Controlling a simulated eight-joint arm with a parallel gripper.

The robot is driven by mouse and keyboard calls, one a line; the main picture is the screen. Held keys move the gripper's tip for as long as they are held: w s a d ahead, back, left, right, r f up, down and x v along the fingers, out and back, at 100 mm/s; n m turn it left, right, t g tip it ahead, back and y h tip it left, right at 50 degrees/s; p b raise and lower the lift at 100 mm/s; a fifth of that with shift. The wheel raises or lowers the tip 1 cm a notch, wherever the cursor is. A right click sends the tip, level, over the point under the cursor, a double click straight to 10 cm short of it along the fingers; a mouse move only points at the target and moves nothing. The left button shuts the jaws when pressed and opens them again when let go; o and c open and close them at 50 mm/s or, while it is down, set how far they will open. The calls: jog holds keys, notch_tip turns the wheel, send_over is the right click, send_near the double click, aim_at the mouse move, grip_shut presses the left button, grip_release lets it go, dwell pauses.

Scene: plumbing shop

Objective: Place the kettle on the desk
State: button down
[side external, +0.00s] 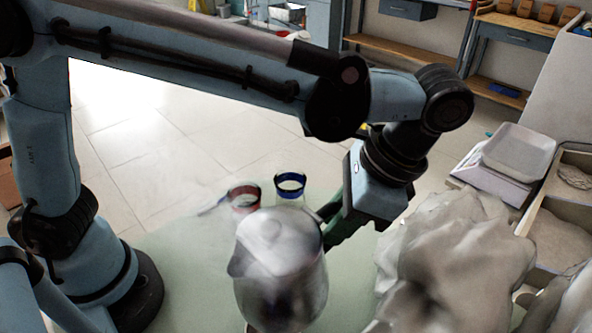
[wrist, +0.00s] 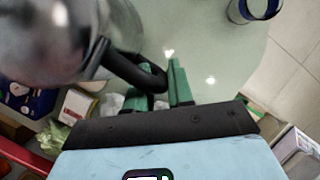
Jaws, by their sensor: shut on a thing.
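The kettle (side external: 281,275) is a shiny silver metal jug with a domed lid and a spout towards the left. My gripper (side external: 333,222) is at its right side in the side view. In the wrist view, the green fingers of my gripper (wrist: 158,88) are shut on the black handle of the kettle (wrist: 50,38). The kettle looks upright. The desk (side external: 180,262) is a pale green rounded top, and it also shows in the wrist view (wrist: 220,62). The kettle's base is cut off or hidden, so I cannot tell whether it touches the desk.
A red-banded glass vessel (side external: 244,198) and a blue-banded one (side external: 290,186) stand behind the kettle. A large grey lumpy mass (side external: 450,262) is close on the right. A pale tray (side external: 519,152) lies beyond it. The desk's left part is clear.

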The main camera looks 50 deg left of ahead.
jog(key=shift+w+a+f, duration=1.15)
jog(key=shift+w+f, duration=0.4)
jog(key=shift+f, duration=0.35)
jog(key=shift+w+a+f, duration=1.1)
jog(key=shift+w+f, duration=0.5)
jog(key=shift+f, duration=0.25)
jog(key=shift+w+a+f, duration=1.15)
jog(key=shift+w+f, duration=0.4)
jog(key=shift+f, duration=0.35)
jog(key=shift+f, duration=0.1)
jog(key=c, duration=1)
grip_release()
jog(key=v, duration=1.2)
jog(key=s+a+r+n+t+h, duration=0.3)
jog(key=a+n+t, duration=0.1)
jog(key=a, duration=0.7)
jog(key=s+a+f+n+t, duration=0.1)
jog(key=s+a+n+t, duration=0.1)
jog(key=a, duration=0.1)
jog(key=s+a+f+n+t, duration=0.1)
jog(key=s+a, duration=0.2)
jog(key=s+a+f+n+t+h, duration=0.1)
jog(key=s+a+f+n+t, duration=0.1)
jog(key=a, duration=0.1)
jog(key=shift+s+n+t, duration=0.3)
